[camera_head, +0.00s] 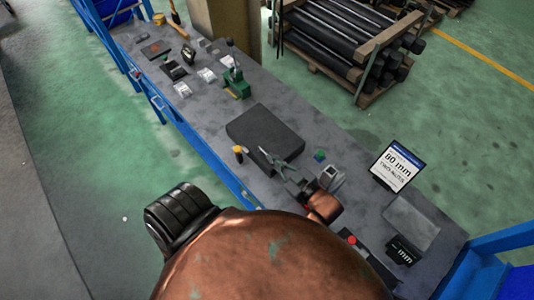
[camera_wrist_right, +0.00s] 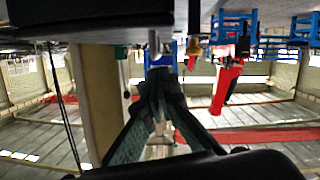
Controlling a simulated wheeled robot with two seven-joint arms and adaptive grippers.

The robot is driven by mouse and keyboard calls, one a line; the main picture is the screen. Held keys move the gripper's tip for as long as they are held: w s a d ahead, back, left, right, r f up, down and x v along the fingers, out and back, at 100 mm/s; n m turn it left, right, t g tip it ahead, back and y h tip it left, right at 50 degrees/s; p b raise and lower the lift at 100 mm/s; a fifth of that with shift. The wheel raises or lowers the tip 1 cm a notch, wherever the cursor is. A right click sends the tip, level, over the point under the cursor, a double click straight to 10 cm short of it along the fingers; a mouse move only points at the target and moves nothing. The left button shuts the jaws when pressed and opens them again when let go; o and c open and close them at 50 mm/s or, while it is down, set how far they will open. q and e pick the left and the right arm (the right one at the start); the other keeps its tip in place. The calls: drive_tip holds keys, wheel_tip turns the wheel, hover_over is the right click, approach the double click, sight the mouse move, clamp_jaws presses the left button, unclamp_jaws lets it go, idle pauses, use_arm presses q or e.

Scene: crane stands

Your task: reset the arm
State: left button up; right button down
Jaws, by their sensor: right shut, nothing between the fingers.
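My right gripper (camera_head: 266,153) is over the workbench, at the front edge of a dark flat block (camera_head: 265,132) in the head view. Its grey fingers reach up and left from a copper-coloured wrist. In the right wrist view the two fingers (camera_wrist_right: 159,84) come together at their tips, with nothing held between them. A large copper-coloured part of my own body fills the bottom of the head view and hides the near bench. My left gripper does not show.
A sign reading 80 mm (camera_head: 396,165) stands on the bench, right of the gripper. A small yellow-topped item (camera_head: 239,151) is close on the left. A green tool (camera_head: 236,84) and several small items are farther back. A pallet of dark bars (camera_head: 345,45) stands beyond the bench.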

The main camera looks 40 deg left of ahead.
drive_tip(key=shift+v, duration=1.55)
drive_tip(key=shift+r, duration=0.1)
